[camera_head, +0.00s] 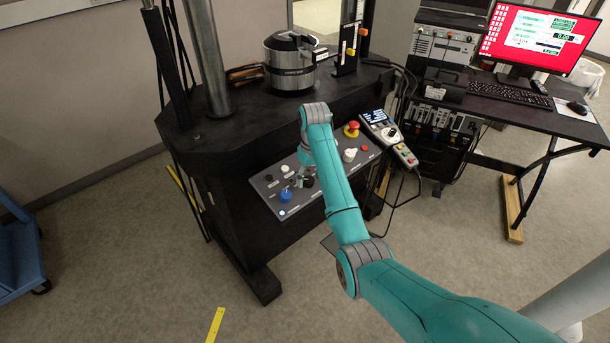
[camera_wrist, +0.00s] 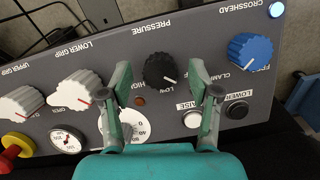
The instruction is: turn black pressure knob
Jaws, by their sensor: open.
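The black pressure knob (camera_wrist: 160,69) sits on the grey control panel (camera_wrist: 225,30), below the word PRESSURE, which reads upside down in the wrist view. The knob has a pale pointer line. My gripper (camera_wrist: 160,80) is open, with one finger to the left of the knob and one to the right. A gap shows between each finger and the knob, and I cannot tell how far the fingertips are above the panel. In the head view my teal arm reaches the panel (camera_head: 262,186), and the gripper (camera_head: 306,170) is mostly hidden there.
A blue knob (camera_wrist: 250,53) is right of the gripper; white grip knobs (camera_wrist: 75,90) are left. A dial gauge (camera_wrist: 130,127) and push buttons (camera_wrist: 193,118) lie close below. A red emergency button (camera_head: 352,129) and a handheld controller (camera_head: 385,128) are farther along the panel.

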